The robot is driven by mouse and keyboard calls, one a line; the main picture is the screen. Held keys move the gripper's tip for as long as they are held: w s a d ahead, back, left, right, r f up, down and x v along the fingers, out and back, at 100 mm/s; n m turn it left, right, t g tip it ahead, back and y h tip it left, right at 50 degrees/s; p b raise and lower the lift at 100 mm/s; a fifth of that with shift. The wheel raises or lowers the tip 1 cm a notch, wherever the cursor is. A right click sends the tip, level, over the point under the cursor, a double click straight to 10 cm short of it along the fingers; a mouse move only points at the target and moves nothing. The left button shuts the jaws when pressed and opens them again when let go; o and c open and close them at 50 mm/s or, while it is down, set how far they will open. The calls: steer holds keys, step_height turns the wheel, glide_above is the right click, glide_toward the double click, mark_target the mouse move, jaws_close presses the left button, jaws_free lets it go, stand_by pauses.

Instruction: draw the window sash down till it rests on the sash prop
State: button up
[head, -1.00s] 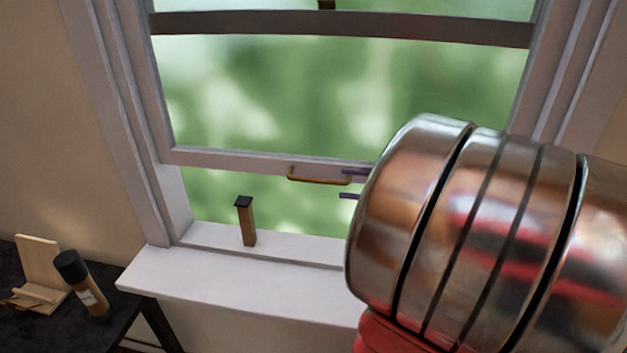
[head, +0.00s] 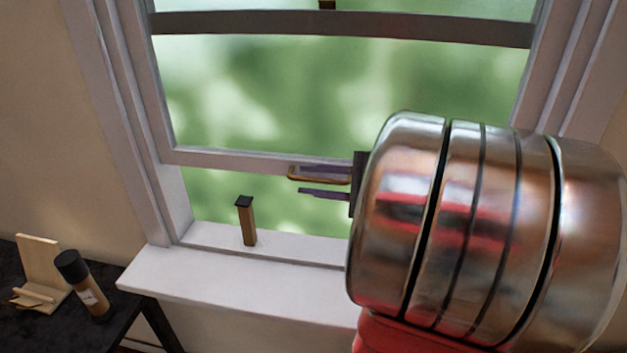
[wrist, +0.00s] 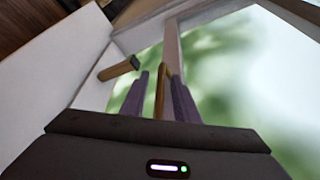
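The window sash (head: 240,159) is raised, its bottom rail well above the sash prop. A brass handle (head: 318,181) is fixed to that rail. The sash prop (head: 247,222), a short brown post with a dark cap, stands upright on the sill. It also shows in the wrist view (wrist: 120,69). My gripper (head: 325,182) is open at the handle, one finger above and one below in the head view. In the wrist view the handle (wrist: 160,90) lies between my two purple fingers (wrist: 159,100), with a gap on the left finger's side. Contact with the right finger is unclear.
The white sill (head: 230,280) juts out below the window. A dark table (head: 35,325) at lower left holds a black-capped bottle (head: 82,285) and a small wooden stand (head: 39,265). My arm hides the right part of the sill and rail.

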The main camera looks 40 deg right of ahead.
steer(key=shift+c, duration=0.3)
jaws_close()
stand_by(0.4)
